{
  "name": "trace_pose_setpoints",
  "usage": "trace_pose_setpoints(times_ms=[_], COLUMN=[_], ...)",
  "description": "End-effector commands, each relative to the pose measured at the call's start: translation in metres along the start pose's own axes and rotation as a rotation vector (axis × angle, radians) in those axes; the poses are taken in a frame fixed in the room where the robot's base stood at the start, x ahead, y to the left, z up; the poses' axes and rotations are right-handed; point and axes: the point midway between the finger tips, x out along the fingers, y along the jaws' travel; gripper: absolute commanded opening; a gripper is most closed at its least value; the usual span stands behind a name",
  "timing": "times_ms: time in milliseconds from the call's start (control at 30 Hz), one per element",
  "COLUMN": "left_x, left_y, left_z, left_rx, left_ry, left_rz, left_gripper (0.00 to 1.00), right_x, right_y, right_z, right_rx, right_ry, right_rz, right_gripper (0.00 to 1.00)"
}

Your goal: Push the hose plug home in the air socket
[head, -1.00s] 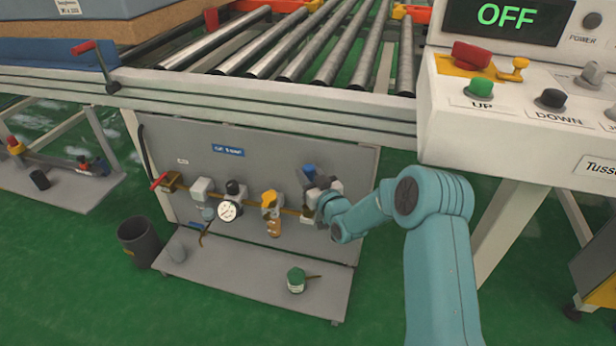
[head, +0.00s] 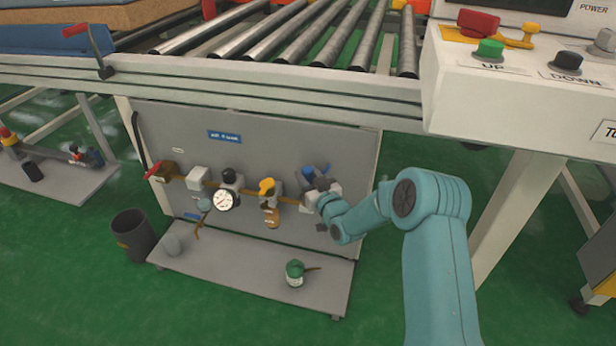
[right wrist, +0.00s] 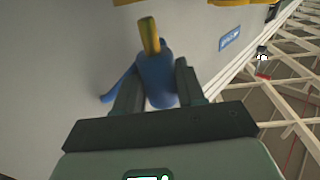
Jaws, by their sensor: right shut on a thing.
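My right gripper (head: 319,185) is at the right end of the pipe row on the grey air panel (head: 270,140). In the right wrist view its two dark fingers (right wrist: 157,76) are shut on a blue piece, which looks like the hose plug (right wrist: 158,88). A brass-yellow tip (right wrist: 151,35) sticks out beyond the fingers. Some of the blue plug (head: 308,173) shows above the gripper in the head view. I cannot make out the air socket for sure, nor whether the tip touches it. My left gripper is not in view.
Left of the gripper are a yellow-knobbed valve (head: 267,187), a round gauge (head: 223,201) and a red lever (head: 153,170). A green pot (head: 294,270) stands on the shelf below. The roller conveyor (head: 250,88) runs above; the control box (head: 510,105) is at upper right.

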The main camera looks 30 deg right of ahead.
Motion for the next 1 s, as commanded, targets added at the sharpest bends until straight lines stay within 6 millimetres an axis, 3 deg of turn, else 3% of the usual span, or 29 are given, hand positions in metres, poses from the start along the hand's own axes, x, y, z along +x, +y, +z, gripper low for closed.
trace_pose_setpoints(times_ms=[1000], left_x=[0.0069], left_y=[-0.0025], left_z=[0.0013], left_rx=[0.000], left_ry=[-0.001], left_rz=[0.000], left_gripper=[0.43], right_x=[0.0001], right_y=[0.0000], right_z=[-0.0001], right_rx=[0.000], right_ry=[0.001], right_rz=[0.000], right_gripper=[0.05])
